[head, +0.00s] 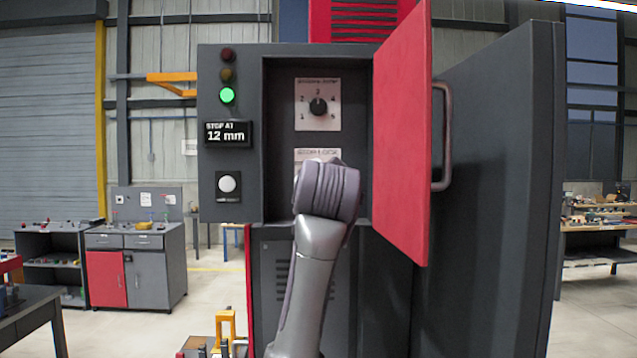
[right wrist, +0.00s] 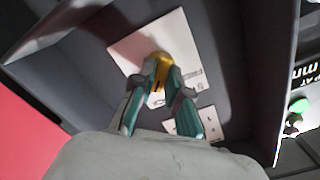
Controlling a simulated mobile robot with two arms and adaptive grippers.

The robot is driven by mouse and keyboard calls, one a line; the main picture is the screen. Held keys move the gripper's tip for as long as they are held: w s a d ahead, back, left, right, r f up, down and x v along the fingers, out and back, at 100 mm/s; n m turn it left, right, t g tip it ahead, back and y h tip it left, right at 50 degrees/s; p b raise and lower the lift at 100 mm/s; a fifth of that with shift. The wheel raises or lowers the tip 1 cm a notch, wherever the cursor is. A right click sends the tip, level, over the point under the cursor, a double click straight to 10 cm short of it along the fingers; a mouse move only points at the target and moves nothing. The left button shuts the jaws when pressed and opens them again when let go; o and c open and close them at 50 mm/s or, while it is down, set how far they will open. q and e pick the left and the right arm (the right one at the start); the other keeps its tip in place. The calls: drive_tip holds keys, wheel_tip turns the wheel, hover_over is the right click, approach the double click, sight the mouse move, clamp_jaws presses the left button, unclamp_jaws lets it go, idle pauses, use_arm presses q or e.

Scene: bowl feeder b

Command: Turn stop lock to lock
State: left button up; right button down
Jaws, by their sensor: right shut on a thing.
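The stop lock plate (head: 318,155) is in the open cabinet recess, below a dial plate. Most of it is hidden in the head view by my right wrist. In the right wrist view the white plate (right wrist: 130,44) carries a yellow knob (right wrist: 160,87). My right gripper (right wrist: 162,70) is shut on this knob, one finger on each side. A dark mark shows on the knob between the fingers, but the lettering around it is mostly hidden or too blurred to read. My left gripper is in neither view.
The dial (head: 318,106) sits above on its own plate. The red cabinet door (head: 402,130) stands open at the right of the recess. A panel with a lit green lamp (head: 227,95), a "STOP AT 12 mm" display (head: 228,134) and a white button (head: 228,184) is at the left.

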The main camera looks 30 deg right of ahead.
idle(0.6)
drive_tip(key=c, duration=1.2)
unclamp_jaws()
drive_tip(key=shift+o, duration=0.2)
drive_tip(key=v, duration=1.2)
